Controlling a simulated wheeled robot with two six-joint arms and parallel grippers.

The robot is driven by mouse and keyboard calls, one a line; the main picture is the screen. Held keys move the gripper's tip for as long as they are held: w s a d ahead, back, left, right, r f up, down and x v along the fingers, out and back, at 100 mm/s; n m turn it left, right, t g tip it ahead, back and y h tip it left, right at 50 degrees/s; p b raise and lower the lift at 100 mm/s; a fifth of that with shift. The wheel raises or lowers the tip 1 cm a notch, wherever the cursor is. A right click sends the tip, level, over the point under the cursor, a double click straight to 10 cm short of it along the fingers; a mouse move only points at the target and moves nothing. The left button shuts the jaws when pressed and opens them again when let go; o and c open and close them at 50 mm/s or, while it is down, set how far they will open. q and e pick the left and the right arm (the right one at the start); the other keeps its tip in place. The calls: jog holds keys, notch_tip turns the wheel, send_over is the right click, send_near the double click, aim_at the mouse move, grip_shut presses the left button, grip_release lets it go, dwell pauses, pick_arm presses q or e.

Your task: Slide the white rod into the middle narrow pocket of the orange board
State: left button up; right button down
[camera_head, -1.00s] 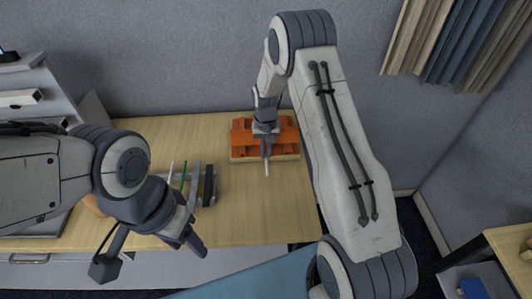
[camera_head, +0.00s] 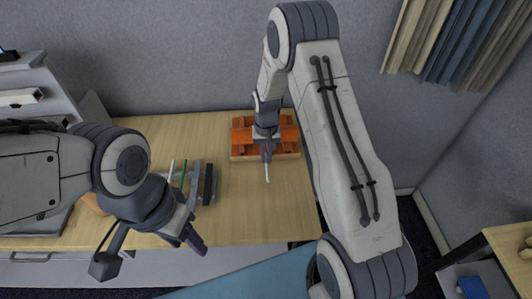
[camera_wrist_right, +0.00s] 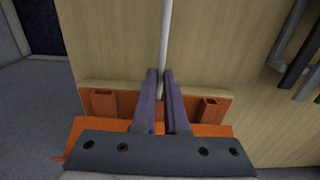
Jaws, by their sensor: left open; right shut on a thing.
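The orange board (camera_head: 240,143) stands at the back of the wooden table. It also shows in the right wrist view (camera_wrist_right: 95,127), with open pockets left and right of my gripper. My right gripper (camera_head: 267,154) is in front of the board's middle and hides its middle pocket. In the right wrist view the right gripper (camera_wrist_right: 160,75) is shut on the white rod (camera_wrist_right: 165,40), which sticks out beyond the fingertips. The rod (camera_head: 267,173) also shows below the gripper in the head view. My left gripper (camera_head: 197,243) is open and empty over the table's front edge.
A grey rack (camera_head: 200,190) holding several rods, one green (camera_head: 183,175), one thick and black (camera_head: 209,184), stands left of the board. The wooden table (camera_head: 240,220) is clear between rack and right edge. White shelves (camera_head: 30,100) stand at the far left.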

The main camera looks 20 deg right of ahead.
aim_at(267, 170)
jog(key=shift+s+a, duration=0.4)
jog(key=shift+s, duration=0.95)
jog(key=shift+s+a, duration=0.35)
jog(key=shift+s, duration=0.95)
jog(key=shift+s+a, duration=0.4)
jog(key=shift+s, duration=0.95)
jog(key=shift+w+d+p, duration=0.15)
jog(key=shift+w+p, duration=0.25)
jog(key=shift+w, duration=0.05)
jog(key=shift+w+d, duration=0.1)
jog(key=shift+w, duration=0.25)
jog(key=shift+w+d, duration=0.25)
jog(key=shift+w, duration=0.65)
jog(key=shift+w+d, duration=0.1)
jog(key=shift+w, duration=0.2)
jog(key=shift+w+d, duration=0.25)
jog(key=shift+w, duration=0.65)
jog(key=shift+w+d, duration=0.25)
jog(key=shift+w, duration=0.65)
jog(key=shift+w+d, duration=0.1)
jog(key=shift+w, duration=0.2)
jog(key=shift+w+d, duration=0.2)
jog(key=shift+w, duration=0.5)
